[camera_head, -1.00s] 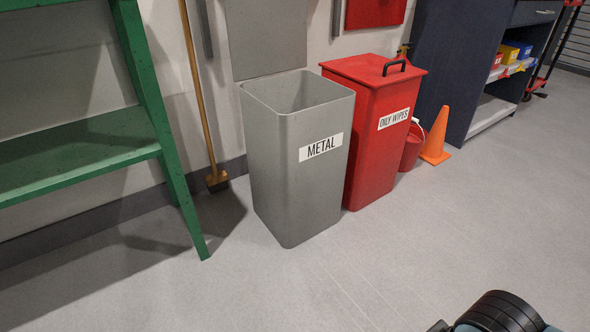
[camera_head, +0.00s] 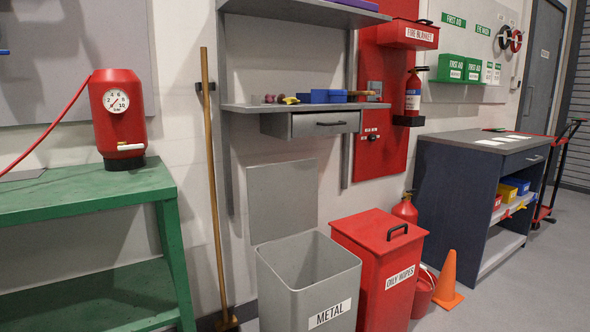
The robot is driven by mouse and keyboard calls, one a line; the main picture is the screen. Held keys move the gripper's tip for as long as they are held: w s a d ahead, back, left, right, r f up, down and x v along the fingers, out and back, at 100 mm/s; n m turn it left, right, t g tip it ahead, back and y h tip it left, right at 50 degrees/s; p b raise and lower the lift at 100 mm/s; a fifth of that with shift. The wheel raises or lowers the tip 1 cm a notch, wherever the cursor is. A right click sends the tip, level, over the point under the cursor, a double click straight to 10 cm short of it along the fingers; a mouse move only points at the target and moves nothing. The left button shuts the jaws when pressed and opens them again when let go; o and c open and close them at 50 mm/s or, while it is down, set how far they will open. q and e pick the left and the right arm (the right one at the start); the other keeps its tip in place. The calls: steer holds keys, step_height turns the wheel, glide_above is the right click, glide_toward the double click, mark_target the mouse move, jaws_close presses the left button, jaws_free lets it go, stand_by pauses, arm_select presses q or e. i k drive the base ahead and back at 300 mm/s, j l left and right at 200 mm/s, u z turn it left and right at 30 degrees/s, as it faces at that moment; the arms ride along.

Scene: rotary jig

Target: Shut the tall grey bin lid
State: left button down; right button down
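The tall grey bin (camera_head: 281,290) labelled METAL stands on the floor near the wall, at the lower middle of the head view. Its flat grey lid (camera_head: 282,199) stands upright at the bin's back edge, so the bin is open. The part of the inside that shows looks empty; its bottom is hidden. Neither of my grippers is in view.
A red lidded bin (camera_head: 373,262) labelled OILY WIPES or similar stands close at the right. A green bench (camera_head: 85,195) with a red gauge tank (camera_head: 118,117) is at the left. A broom (camera_head: 212,180) leans behind. A grey drawer (camera_head: 312,123) hangs above the lid.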

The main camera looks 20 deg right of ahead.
mark_target(283, 197)
steer(key=i+l+u, duration=0.15)
steer(key=l, duration=0.35)
steer(key=i+l+u, duration=0.1)
steer(key=l, duration=0.45)
steer(key=i+l+u, duration=0.15)
steer(key=l, duration=0.4)
steer(key=i+l+u, duration=0.1)
steer(key=l, duration=0.45)
steer(key=i+l+u, duration=0.15)
steer(key=l, duration=0.45)
